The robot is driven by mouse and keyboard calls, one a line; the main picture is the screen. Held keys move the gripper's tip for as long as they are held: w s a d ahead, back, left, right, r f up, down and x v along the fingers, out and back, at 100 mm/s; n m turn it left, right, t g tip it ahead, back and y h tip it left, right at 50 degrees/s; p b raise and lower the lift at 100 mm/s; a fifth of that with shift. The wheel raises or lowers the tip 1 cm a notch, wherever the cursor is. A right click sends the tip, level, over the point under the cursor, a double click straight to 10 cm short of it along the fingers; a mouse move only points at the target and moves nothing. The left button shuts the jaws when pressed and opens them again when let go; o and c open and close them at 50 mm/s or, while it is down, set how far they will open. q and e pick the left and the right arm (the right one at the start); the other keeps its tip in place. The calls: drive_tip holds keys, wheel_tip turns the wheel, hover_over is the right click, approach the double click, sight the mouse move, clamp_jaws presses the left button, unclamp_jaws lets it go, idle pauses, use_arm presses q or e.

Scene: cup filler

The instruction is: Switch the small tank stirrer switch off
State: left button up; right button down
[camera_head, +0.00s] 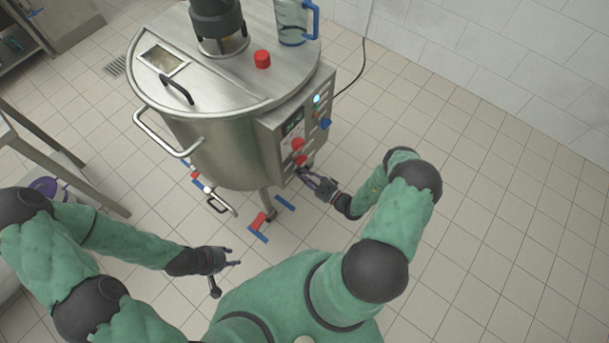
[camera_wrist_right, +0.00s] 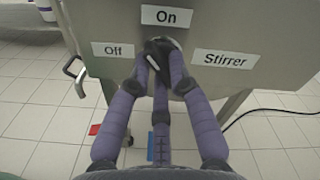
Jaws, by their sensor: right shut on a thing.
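The small tank (camera_head: 205,135) is a round steel vessel with a control box on its right side in the head view. In the right wrist view, the stirrer switch (camera_wrist_right: 160,52) is a dark knob on the steel panel, partly hidden by fingers, among the labels "Off" (camera_wrist_right: 113,50), "On" (camera_wrist_right: 167,16) and "Stirrer" (camera_wrist_right: 224,60). My right gripper (camera_wrist_right: 158,60) is shut on the knob. In the head view my right gripper (camera_head: 308,177) is at the lower part of the control box. My left gripper (camera_head: 228,262) is empty, fingers apart, left of my body.
A red cap (camera_head: 262,59) and a clear jug with blue handle (camera_head: 291,22) stand on the tank lid. Red buttons (camera_head: 298,145) and a blue knob (camera_head: 325,123) are on the control box. Valves with blue handles (camera_head: 258,236) are low under the tank. A cable (camera_head: 355,75) runs right.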

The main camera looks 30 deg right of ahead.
drive_tip(key=n, duration=1)
drive_tip(key=shift+d+p, duration=0.15)
drive_tip(key=shift+p, duration=0.25)
drive_tip(key=shift+n, duration=0.3)
drive_tip(key=c, duration=1.1)
unclamp_jaws()
drive_tip(key=shift+c, duration=0.2)
drive_tip(key=v, duration=1.2)
drive_tip(key=shift+d, duration=0.1)
